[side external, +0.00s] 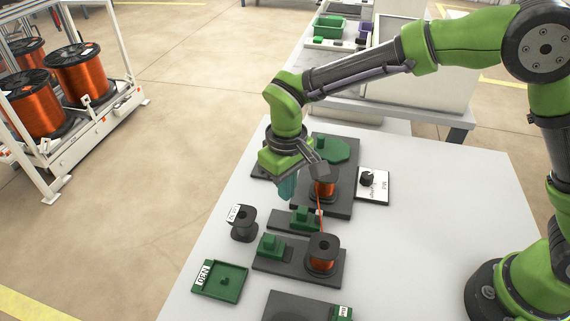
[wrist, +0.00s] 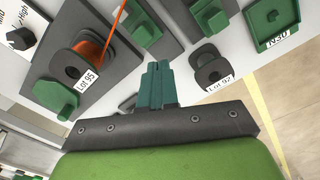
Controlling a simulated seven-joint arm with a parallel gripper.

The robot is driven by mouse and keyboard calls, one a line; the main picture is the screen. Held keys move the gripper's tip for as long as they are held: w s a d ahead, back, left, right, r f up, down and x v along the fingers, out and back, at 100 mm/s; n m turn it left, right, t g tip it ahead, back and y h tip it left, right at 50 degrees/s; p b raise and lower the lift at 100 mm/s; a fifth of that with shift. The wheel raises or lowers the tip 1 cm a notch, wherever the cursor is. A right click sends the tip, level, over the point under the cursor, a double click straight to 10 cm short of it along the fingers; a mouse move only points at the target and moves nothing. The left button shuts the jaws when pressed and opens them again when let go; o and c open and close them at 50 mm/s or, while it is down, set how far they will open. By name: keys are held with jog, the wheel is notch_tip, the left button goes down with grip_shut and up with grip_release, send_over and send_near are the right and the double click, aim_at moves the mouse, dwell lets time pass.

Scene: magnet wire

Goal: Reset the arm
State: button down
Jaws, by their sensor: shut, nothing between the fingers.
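My gripper (side external: 287,190) hangs above the left part of the white table, with its teal fingers pointing down. In the wrist view its fingers (wrist: 157,85) are together with nothing between them. It is to the left of the copper spool labelled Lot 95 (side external: 325,190), which stands on a dark base plate. That spool also shows in the wrist view (wrist: 90,62). An orange wire (side external: 320,220) runs from it toward a second copper spool (side external: 323,250) on another dark base.
A dark empty spool (side external: 241,222) with a label and a green tray (side external: 222,281) stand near the table's left side. Green blocks (side external: 270,245) sit on the bases. A dial with a black knob (side external: 367,180) is on the right. The table's right side is clear.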

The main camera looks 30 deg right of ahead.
jog(key=shift+r, duration=0.8)
